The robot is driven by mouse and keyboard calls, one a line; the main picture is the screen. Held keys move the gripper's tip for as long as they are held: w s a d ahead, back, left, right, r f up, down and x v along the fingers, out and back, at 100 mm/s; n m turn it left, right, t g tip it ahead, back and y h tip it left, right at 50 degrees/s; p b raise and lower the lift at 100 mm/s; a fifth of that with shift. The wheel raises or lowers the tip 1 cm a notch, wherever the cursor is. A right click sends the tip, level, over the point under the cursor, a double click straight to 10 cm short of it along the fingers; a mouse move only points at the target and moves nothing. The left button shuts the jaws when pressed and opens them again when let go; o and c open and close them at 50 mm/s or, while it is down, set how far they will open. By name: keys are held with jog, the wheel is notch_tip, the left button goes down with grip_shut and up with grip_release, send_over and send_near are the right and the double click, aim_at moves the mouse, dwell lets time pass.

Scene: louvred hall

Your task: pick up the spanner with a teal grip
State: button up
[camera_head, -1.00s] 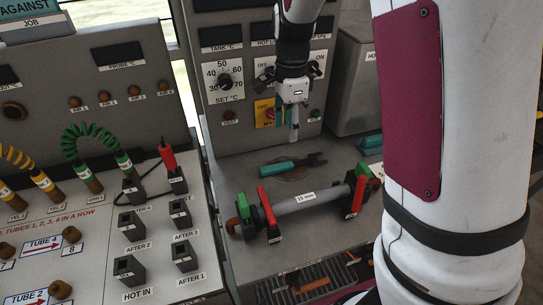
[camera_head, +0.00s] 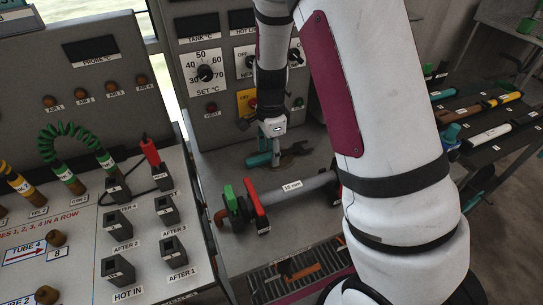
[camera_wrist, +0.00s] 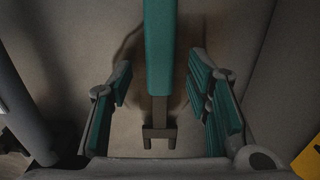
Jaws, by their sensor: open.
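The spanner (camera_head: 259,160) lies on the grey bench behind the grey tube, its teal grip to the left and its dark forked jaw to the right. My gripper (camera_head: 276,160) is over it, pointing down, and hides its middle. In the wrist view, the spanner's teal grip (camera_wrist: 160,45) runs down the centre, with its metal shank and fork below. My open gripper (camera_wrist: 165,100) has one teal-padded finger on each side of it, with visible gaps. I cannot tell how far the fingertips are above the bench.
The control panel (camera_head: 222,60) with knobs rises behind. A board with black sockets (camera_head: 174,252) stands at left. A slotted tray (camera_head: 300,272) is in front. A side table with tools (camera_head: 490,135) is at right.

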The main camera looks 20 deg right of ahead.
jog(key=shift+f, duration=0.1)
grip_shut()
